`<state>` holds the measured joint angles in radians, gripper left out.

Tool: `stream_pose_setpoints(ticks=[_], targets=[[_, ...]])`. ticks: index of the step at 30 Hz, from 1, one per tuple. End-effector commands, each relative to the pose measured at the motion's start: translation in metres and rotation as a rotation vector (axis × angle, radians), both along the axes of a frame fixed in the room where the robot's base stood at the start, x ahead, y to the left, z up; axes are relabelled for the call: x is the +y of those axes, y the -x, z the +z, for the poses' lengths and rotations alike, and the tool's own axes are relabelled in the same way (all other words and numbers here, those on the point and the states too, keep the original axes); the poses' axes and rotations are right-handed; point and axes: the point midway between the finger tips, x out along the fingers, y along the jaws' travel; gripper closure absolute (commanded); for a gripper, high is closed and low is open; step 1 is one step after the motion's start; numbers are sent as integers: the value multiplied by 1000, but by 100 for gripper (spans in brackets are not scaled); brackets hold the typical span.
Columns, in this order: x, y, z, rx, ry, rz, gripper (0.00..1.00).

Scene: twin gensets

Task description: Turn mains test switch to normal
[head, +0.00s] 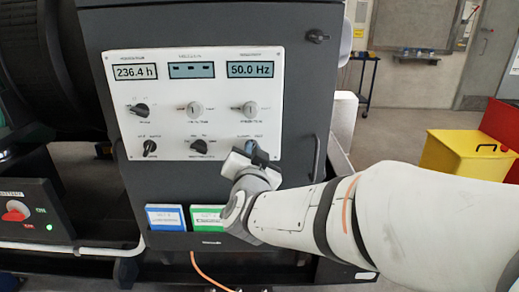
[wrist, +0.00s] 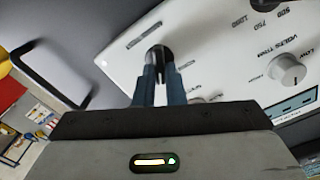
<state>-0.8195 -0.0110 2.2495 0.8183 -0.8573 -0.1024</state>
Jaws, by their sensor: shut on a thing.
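My gripper (head: 250,151) is at the lower right of the white control panel (head: 180,70). In the wrist view its two blue-grey fingers (wrist: 158,76) are shut on a black rotary knob (wrist: 157,52), one finger on each side. This knob is in the bottom row, at the right end. In the head view the fingers and wrist hide most of it. Its label is too small to read, so the pictures do not confirm that it is the mains test switch, and its pointer's setting cannot be told.
Two more black knobs (head: 149,147) (head: 199,146) sit to the left in the same row. Above are a black knob (head: 141,110) and two beige knobs (head: 194,108) (head: 249,108). A dark handle (head: 316,157) stands right of the panel. Blue (head: 166,217) and green (head: 207,217) cards are below.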

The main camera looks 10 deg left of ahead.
Motion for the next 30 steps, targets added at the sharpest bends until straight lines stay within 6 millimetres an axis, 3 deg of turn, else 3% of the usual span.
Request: stream_pose_setpoints(ticks=[8,30], targets=[[1,1,3,-26,121,3,100],[6,2,3,-181,765,3,100]])
